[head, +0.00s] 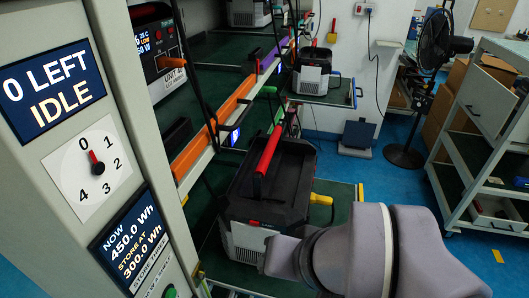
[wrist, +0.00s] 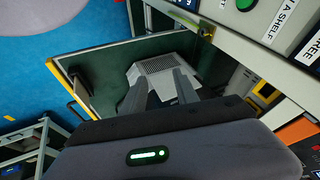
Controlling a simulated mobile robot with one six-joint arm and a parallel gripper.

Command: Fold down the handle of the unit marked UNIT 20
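A black and light-grey unit (head: 290,198) sits on a green shelf in the middle of the head view. Its red handle (head: 267,160) stands up from the top. I cannot read a UNIT 20 mark on any unit. My arm's end shows at the lower right in the head view, in front of the unit's lower corner; its fingertips cannot be made out there. In the wrist view my gripper (wrist: 160,92) has its two fingers apart with nothing visibly held. Beyond them a light-grey vented casing (wrist: 158,62) rests on a green shelf; no red handle shows there.
A rack panel (head: 85,140) with screens and a dial stands close on the left. Another unit (head: 313,72) with a raised handle sits on a shelf farther back. A fan (head: 405,155) and a grey cart (head: 455,190) stand right. Blue floor between is partly clear.

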